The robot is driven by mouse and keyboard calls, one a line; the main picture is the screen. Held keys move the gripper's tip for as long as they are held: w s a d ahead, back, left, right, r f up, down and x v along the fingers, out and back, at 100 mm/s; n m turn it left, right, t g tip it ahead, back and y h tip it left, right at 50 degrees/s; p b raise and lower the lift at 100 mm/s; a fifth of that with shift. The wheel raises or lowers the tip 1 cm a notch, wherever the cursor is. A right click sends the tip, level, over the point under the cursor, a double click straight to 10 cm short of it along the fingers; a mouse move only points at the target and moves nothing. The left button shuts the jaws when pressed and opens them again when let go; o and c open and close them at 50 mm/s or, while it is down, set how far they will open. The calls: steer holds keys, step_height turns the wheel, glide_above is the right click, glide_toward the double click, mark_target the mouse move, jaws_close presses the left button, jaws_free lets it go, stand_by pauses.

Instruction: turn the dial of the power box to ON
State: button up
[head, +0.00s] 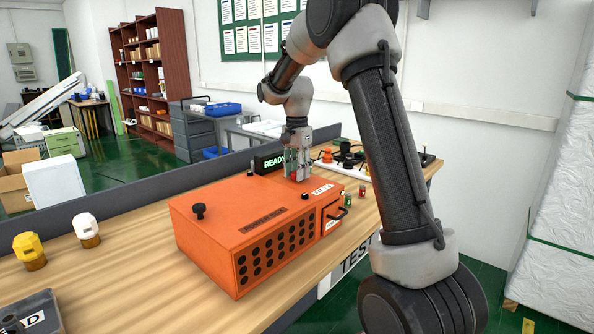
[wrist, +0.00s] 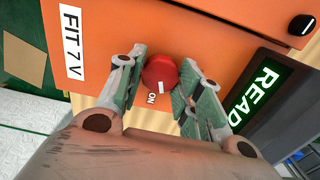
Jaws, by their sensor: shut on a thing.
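The orange power box (head: 210,229) stands on the wooden table, with dark round holes along its front. Its red round dial (wrist: 159,71) shows in the wrist view beside the "ON" mark (wrist: 152,98). A white mark at the dial's lower edge lies close to ON, slightly to its right in the picture. My gripper (head: 297,172) reaches down onto the far part of the box top. In the wrist view, the fingers of my gripper (wrist: 157,78) are shut on the dial, one on each side.
A display reading "READY" (head: 270,162) stands behind the box. A black knob (head: 199,211) is on the box top. A yellow-capped piece (head: 28,247) and a white-capped piece (head: 87,228) stand left. Small coloured pieces sit at the right.

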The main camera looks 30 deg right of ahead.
steer(key=m, duration=0.4)
stand_by(0.6)
steer(key=o, duration=1)
steer(key=shift+o, duration=0.2)
steer(key=shift+r, duration=0.1)
step_height(320, 180, up, 12)
